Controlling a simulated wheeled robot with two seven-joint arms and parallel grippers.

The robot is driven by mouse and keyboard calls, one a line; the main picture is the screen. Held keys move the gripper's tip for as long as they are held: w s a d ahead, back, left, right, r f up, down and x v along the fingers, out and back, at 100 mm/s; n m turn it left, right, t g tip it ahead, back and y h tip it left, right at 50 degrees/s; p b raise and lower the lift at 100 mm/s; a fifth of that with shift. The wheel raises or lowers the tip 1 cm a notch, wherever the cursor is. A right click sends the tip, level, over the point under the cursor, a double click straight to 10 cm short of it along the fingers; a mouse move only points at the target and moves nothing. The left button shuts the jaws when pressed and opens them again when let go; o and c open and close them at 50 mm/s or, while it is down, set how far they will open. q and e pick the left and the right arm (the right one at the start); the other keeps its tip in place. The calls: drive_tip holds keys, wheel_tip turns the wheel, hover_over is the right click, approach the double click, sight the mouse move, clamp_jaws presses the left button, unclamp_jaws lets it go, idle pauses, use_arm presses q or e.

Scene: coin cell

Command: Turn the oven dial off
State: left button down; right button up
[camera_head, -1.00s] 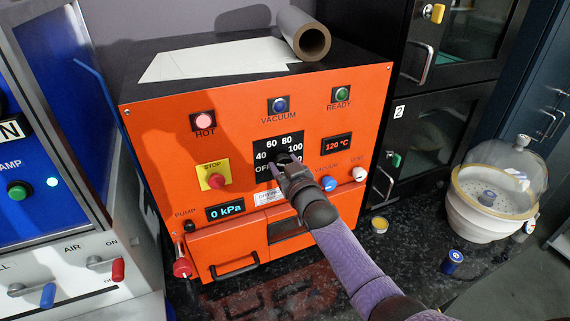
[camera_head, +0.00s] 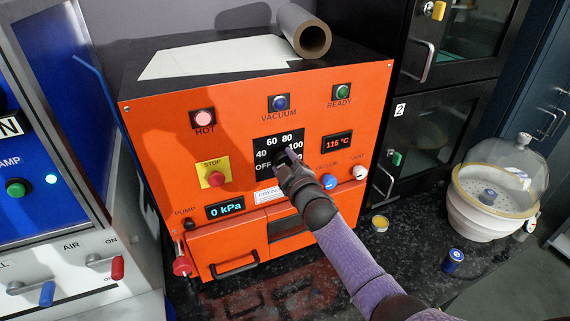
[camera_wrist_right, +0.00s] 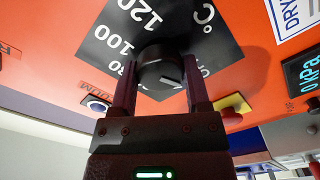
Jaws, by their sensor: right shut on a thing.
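In the head view my right gripper (camera_head: 285,158) covers the dial. The temperature display (camera_head: 338,144) reads 115 °C. My left gripper is not in view.
A red stop button (camera_head: 216,179) on a yellow plate is left of the dial. A blue vacuum knob (camera_head: 329,181) and white vent knob (camera_head: 360,173) are at lower right.

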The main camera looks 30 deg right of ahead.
drive_tip(key=shift+f+n, duration=0.25)
drive_tip(key=shift+n, duration=0.05)
idle(0.4)
drive_tip(key=o, duration=1.3)
drive_tip(key=shift+r, duration=0.2)
drive_tip(key=shift+s, duration=0.1)
drive_tip(key=s, duration=0.3)
drive_tip(key=s+p, duration=0.1)
drive_tip(key=s, duration=0.6)
drive_tip(key=shift+a, duration=0.3)
drive_tip(key=shift+w, duration=0.1)
